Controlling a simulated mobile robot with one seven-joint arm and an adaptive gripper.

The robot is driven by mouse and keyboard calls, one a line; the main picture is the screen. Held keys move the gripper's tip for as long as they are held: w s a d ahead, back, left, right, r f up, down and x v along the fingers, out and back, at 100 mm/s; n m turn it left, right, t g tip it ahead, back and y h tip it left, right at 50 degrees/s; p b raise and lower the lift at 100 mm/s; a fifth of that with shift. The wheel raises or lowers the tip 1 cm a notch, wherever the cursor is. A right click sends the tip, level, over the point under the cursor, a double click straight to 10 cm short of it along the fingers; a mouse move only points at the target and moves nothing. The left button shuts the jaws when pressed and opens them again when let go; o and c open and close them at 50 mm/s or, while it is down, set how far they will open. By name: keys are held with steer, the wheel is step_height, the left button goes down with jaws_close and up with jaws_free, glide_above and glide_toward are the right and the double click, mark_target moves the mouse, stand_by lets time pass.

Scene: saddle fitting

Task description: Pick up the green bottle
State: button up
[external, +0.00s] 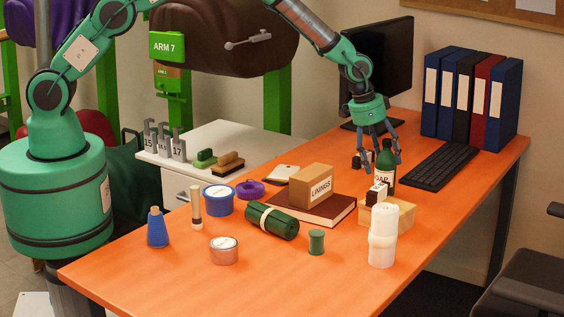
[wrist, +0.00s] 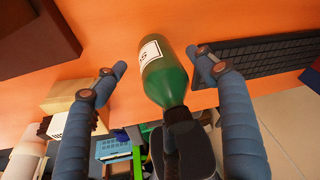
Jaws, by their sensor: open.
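The green bottle (external: 384,171) stands upright on the orange desk, with a dark cap and a white label reading "OAP" in the external view. My gripper (external: 381,158) is above and around its upper part, fingers spread and pointing down. In the wrist view the bottle (wrist: 166,75) lies between the two blue-grey fingers of my gripper (wrist: 156,60).
A black keyboard (external: 440,166) lies right of the bottle, with a monitor (external: 388,62) behind. A wooden block (external: 401,216) with a small black-and-white item and a white roll (external: 383,237) stand in front. The "LININGS" box (external: 311,186) on a book is to the left.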

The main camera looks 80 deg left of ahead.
mark_target(380, 172)
steer(key=shift+b+x, duration=0.65)
steer(key=shift+x, duration=1.95)
steer(key=shift+w+r, duration=0.1)
steer(key=c, duration=1.4)
